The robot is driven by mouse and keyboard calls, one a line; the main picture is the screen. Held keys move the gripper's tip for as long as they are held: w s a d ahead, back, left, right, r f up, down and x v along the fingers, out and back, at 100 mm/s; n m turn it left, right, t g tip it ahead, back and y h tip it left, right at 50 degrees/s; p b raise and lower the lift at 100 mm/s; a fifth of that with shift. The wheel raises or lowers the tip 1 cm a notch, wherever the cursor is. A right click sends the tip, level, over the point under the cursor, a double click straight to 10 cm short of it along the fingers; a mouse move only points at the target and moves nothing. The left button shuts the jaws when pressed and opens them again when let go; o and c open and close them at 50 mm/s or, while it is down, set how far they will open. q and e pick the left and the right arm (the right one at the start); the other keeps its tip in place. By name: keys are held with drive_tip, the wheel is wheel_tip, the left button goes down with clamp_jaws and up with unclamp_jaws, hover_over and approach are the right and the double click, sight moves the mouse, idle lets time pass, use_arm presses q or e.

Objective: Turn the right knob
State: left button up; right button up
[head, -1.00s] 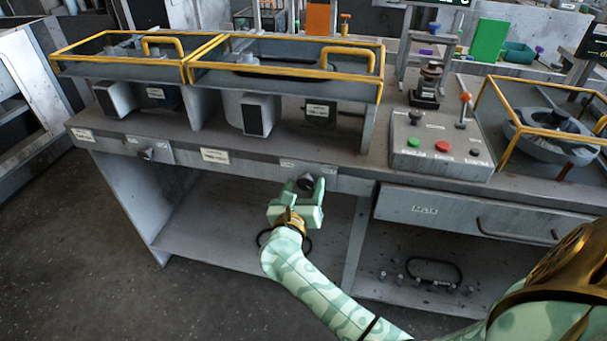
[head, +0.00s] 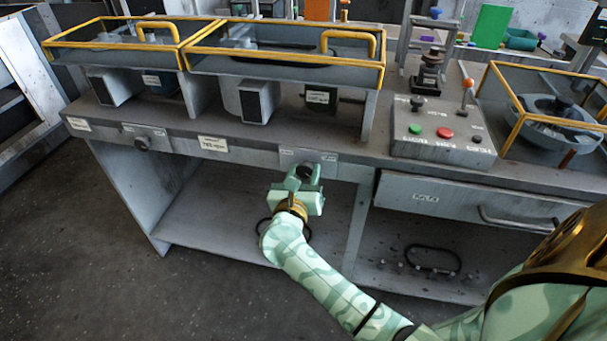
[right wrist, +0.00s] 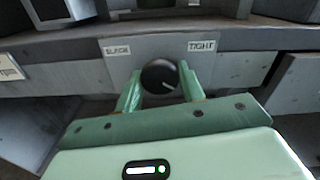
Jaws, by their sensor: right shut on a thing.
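The right knob (head: 307,172) is a dark round knob on a grey plate on the bench's front edge. In the right wrist view the knob (right wrist: 160,76) sits between labels reading SLACK, on the left, and TIGHT, on the right. My right gripper (head: 304,178) comes from below and is shut on the knob. In the right wrist view its green fingers (right wrist: 159,88) stand on either side of it. My left gripper is not in view.
A similar left knob (head: 143,142) is further left on the bench front. Yellow-railed housings (head: 283,68) stand on top. A control box (head: 443,132) with buttons and a drawer (head: 425,198) are to the right. An open shelf lies below.

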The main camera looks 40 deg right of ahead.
drive_tip(key=m+b, duration=0.2)
drive_tip(key=m, duration=0.1)
drive_tip(key=shift+f+m, duration=0.2)
drive_tip(key=shift+m, duration=0.1)
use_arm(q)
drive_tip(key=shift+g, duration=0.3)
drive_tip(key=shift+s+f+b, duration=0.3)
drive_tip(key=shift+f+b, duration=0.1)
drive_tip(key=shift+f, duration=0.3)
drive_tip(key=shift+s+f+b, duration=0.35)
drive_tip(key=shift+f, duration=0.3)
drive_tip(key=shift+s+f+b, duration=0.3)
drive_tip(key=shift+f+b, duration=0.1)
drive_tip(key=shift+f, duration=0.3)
use_arm(e)
drive_tip(key=shift+r+m, duration=0.1)
drive_tip(key=shift+m, duration=1.2)
drive_tip(key=o, duration=1)
drive_tip(key=shift+r, duration=0.1)
drive_tip(key=shift+c, duration=0.2)
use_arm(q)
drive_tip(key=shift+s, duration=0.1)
use_arm(e)
drive_tip(key=shift+a, duration=0.1)
